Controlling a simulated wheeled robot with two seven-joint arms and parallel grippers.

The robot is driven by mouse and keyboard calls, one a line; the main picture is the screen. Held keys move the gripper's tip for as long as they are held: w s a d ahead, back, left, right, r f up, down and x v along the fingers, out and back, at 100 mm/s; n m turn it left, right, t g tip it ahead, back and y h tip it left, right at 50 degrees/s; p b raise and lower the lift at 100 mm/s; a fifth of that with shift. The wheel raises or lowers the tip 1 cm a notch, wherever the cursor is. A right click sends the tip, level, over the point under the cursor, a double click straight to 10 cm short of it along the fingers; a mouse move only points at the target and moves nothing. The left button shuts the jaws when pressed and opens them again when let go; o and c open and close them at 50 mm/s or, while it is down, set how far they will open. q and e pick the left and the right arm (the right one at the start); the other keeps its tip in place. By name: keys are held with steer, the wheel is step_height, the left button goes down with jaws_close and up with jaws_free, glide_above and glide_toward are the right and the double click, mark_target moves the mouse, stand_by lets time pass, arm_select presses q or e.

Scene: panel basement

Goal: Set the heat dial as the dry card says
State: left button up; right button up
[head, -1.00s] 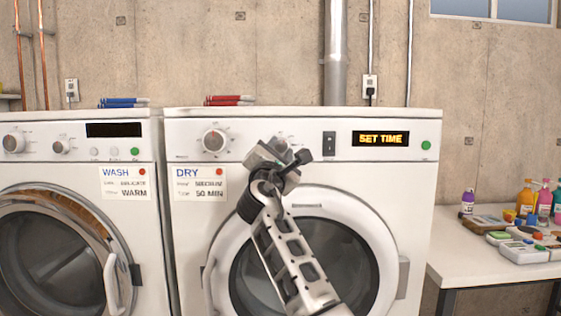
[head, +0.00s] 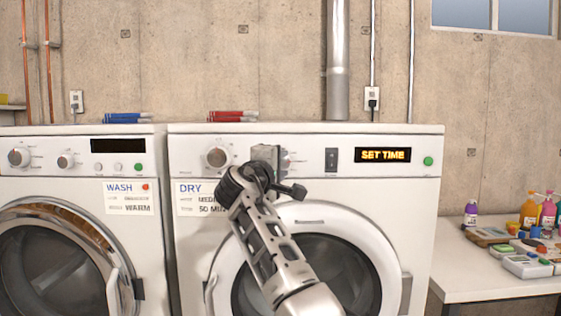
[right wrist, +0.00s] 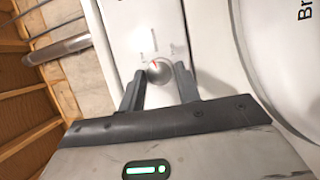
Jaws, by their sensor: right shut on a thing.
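The dry card (head: 187,199) is on the dryer front at left; its top row begins "MEDI" and its lower row "50 MI", the rest covered by my right arm. The dryer panel has a large dial (head: 217,157) in clear view. A smaller dial (head: 287,160) to its right is mostly hidden behind my right gripper (head: 275,158). In the right wrist view, a round silver dial (right wrist: 158,72) with a red mark sits between the fingers of the gripper (right wrist: 160,82), which is shut on it. Its label is too small to read. My left gripper is not in view.
The dryer display (head: 383,156) reads SET TIME, between a dark switch (head: 331,160) and a green button (head: 428,161). The washer (head: 75,205) stands close at left. A side table (head: 475,282) with bottles and boxes is at right.

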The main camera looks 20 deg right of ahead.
steer(key=shift+r+m, duration=0.15)
steer(key=shift+m, duration=0.35)
arm_select(q)
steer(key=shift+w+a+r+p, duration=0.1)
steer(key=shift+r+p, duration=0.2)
steer(key=shift+p, duration=0.1)
arm_select(e)
steer(key=shift+m, duration=0.3)
steer(key=shift+g, duration=0.3)
steer(key=o, duration=1)
steer(key=shift+c, duration=0.2)
steer(key=shift+s+a, duration=0.25)
arm_select(q)
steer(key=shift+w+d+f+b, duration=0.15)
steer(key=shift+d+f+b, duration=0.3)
steer(key=shift+b, duration=1.45)
arm_select(e)
steer(key=v, duration=1.5)
steer(key=shift+s, duration=0.25)
